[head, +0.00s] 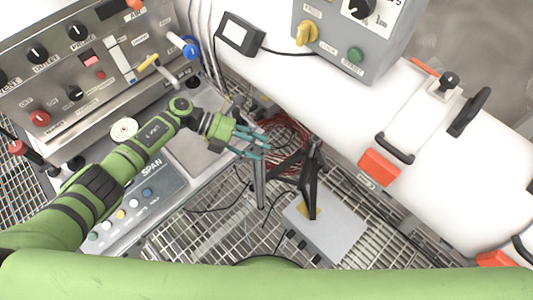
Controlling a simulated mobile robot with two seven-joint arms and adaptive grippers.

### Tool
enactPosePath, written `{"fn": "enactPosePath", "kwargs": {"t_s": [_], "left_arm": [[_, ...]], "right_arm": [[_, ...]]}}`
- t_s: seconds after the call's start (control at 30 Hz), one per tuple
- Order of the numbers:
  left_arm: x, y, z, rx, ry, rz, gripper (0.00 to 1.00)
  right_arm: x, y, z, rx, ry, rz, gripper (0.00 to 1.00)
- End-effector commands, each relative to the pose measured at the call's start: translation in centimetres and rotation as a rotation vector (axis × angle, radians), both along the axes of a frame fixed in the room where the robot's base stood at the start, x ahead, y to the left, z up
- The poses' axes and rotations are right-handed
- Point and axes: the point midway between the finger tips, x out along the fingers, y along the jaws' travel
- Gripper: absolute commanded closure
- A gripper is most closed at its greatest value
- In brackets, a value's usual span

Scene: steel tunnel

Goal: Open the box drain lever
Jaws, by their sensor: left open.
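I cannot tell for certain which part is the box drain lever, as the small labels are not readable. A yellow handle (306,33) sits on the front of the grey control box (365,55) on the white cylinder. Levers with a yellow grip (148,66) and a blue grip (190,50) stick out of the panel at the upper left. My left gripper (262,146) has teal fingers, is open and appears empty. In the picture it lies below the control box and right of the panel levers. My right gripper is not in view.
A white cylinder (300,95) with a black-handled hatch and orange latches (379,168) runs across the right. A grey floor box (335,235) with black upright parts (312,185) stands on the metal grating. Red cables (290,130) lie behind my gripper. A sloped button console (140,205) is at left.

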Motion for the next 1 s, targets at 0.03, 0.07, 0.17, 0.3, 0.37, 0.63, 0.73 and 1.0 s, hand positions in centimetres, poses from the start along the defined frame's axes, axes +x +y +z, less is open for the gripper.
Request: {"fn": "enactPosePath", "kwargs": {"t_s": [0.03,0.07,0.17,0.3,0.37,0.63,0.73,1.0], "left_arm": [[-0.4,-0.7,-0.4,-0.028,0.026,0.023,0.53],[-0.5,-1.0,-0.6,-0.042,0.037,0.036,0.53],[-0.9,-1.8,-1.0,-0.081,0.068,0.075,0.53],[-1.2,-2.5,-1.4,-0.112,0.095,0.107,0.53],[-1.2,-2.6,-1.5,-0.118,0.1,0.115,0.53],[-1.2,-2.6,-1.5,-0.121,0.103,0.117,0.53],[-1.3,-2.6,-1.5,-0.121,0.102,0.117,0.62],[-0.9,-2.9,-1.2,-0.158,0.08,0.171,0.62]], "right_arm": [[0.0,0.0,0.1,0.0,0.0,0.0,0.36],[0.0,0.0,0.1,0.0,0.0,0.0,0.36],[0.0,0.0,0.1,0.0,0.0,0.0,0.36],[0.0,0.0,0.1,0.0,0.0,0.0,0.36],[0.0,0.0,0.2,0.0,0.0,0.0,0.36],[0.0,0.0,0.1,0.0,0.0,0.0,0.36],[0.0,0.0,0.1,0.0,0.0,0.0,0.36],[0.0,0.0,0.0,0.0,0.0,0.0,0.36]]}}
